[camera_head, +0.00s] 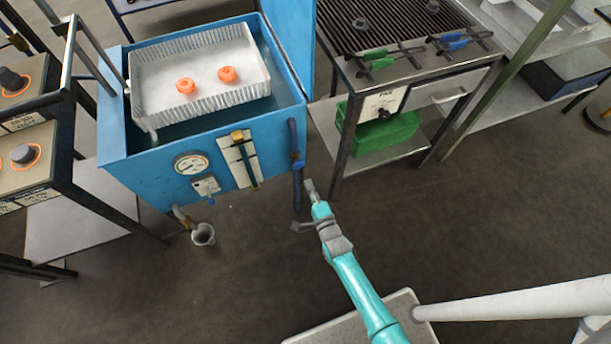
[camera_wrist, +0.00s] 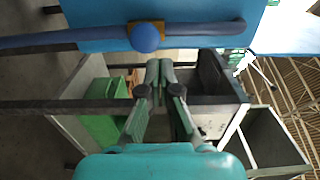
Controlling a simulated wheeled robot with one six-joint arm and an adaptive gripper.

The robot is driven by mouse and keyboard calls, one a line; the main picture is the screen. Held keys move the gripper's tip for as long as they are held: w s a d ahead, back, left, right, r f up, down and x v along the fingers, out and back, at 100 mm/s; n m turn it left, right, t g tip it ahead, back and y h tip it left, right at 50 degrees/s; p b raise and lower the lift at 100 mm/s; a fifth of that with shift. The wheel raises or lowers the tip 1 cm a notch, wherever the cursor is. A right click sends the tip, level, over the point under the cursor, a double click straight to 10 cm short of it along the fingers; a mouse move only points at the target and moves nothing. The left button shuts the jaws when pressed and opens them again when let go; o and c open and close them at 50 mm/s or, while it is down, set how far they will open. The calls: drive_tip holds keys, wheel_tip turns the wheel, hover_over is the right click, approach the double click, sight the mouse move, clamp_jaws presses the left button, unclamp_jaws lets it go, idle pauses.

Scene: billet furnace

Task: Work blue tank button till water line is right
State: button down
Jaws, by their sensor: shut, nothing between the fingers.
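The blue tank (camera_head: 140,170) stands at the upper left in the head view, with a round gauge (camera_head: 191,164) on its front. A white plate with an upright tube (camera_head: 244,160) is right of the gauge; the water line is too small to read. A blue button (camera_head: 298,165) sits by a dark blue pipe near the tank's right front corner. In the wrist view the round blue button (camera_wrist: 145,37) shows on a brownish mount at the top. My gripper (camera_head: 311,190) is shut and empty, just below and right of the button, apart from it. Its fingertips (camera_wrist: 160,72) also show below the button.
A white basket (camera_head: 160,115) with two orange pieces sits in the tank's open top. A grill table (camera_head: 345,140) with a green bin (camera_head: 385,130) stands to the right. A small cup (camera_head: 203,235) is below the tank.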

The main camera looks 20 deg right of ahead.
drive_tip(key=s, duration=0.5)
drive_tip(key=shift+s, duration=0.35)
drive_tip(key=s+r+n+g, duration=0.1)
drive_tip(key=s+r+n, duration=0.3)
drive_tip(key=s, duration=0.7)
drive_tip(key=s+r+n+g, duration=0.1)
drive_tip(key=s+r+n, duration=0.4)
drive_tip(key=s, duration=0.5)
drive_tip(key=s+r+n, duration=0.4)
drive_tip(key=s+r, duration=0.2)
drive_tip(key=r, duration=0.3)
drive_tip(key=s+r+n+g, duration=0.1)
drive_tip(key=s+r+n, duration=0.4)
drive_tip(key=r, duration=0.5)
drive_tip(key=shift+s+d+r, duration=0.2)
drive_tip(key=shift+s+d, duration=0.15)
drive_tip(key=shift+s, duration=0.55)
